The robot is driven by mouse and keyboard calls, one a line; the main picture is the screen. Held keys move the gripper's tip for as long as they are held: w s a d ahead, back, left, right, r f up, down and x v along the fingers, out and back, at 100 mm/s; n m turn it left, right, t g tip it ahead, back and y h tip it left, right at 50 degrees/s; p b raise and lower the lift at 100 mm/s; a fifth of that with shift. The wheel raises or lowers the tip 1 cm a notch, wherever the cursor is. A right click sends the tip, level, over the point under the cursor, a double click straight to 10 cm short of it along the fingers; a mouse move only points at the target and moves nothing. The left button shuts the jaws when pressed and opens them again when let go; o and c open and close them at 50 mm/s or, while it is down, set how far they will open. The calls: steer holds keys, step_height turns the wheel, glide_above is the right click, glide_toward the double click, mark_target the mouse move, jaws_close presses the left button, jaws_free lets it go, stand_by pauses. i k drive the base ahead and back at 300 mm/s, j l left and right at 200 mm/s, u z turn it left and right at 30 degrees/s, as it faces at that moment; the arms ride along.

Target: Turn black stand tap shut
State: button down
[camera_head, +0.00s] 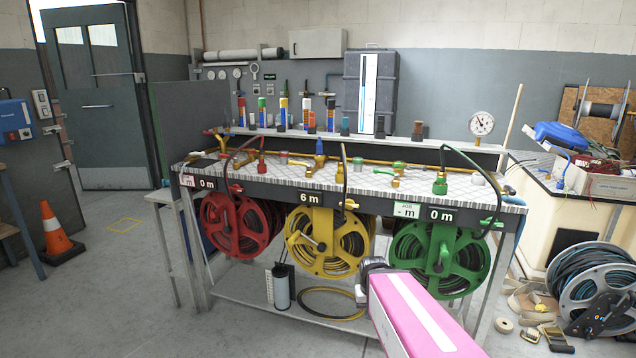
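I cannot single out a black stand tap with certainty. A tall dark case (350,92) with a white and blue upright strip stands behind the bench, and a small dark fitting (380,128) is at its foot. Another dark fitting (417,130) stands on the back ledge to its right. A blue-handled tap (319,148) is on the brass pipe at the middle of the bench. My pink arm enters at the bottom. My gripper (370,266) is at its grey end, in front of the yellow reel; its fingers are too small to read.
The bench top (290,176) carries brass pipes and hoses. Red (238,228), yellow (322,240) and green (437,258) hose reels hang under its front. An orange cone (55,230) stands left; the left floor is mostly clear.

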mark_target(511, 192)
steer(key=z, duration=1.25)
